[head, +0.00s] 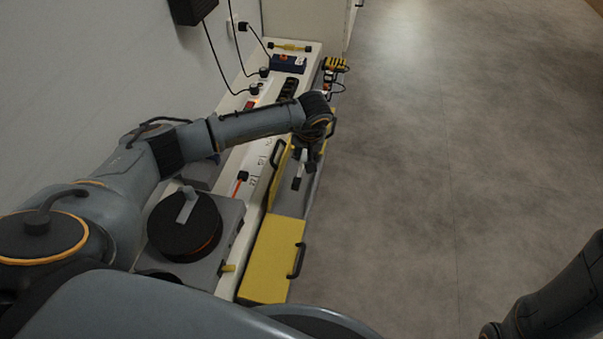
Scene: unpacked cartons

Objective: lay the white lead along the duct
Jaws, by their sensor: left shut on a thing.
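No white lead can be made out in the head view. A long grey channel with yellow covers, which looks like the duct (291,203), runs along the bench's floor-side edge. A yellow cover with a black handle (270,262) lies over its near end. Grey shows bare just beyond this cover. My left gripper (303,175) points down over the duct, beyond the near cover. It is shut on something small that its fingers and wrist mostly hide. My right arm enters at the lower right corner; its gripper is out of view.
A black reel (185,228) on a grey box stands at the near left of the white bench (230,190). Black plugs and cables, a dark blue box (288,63) and a black socket strip (288,89) lie farther along. The wall bounds the left; the floor (450,170) at right is clear.

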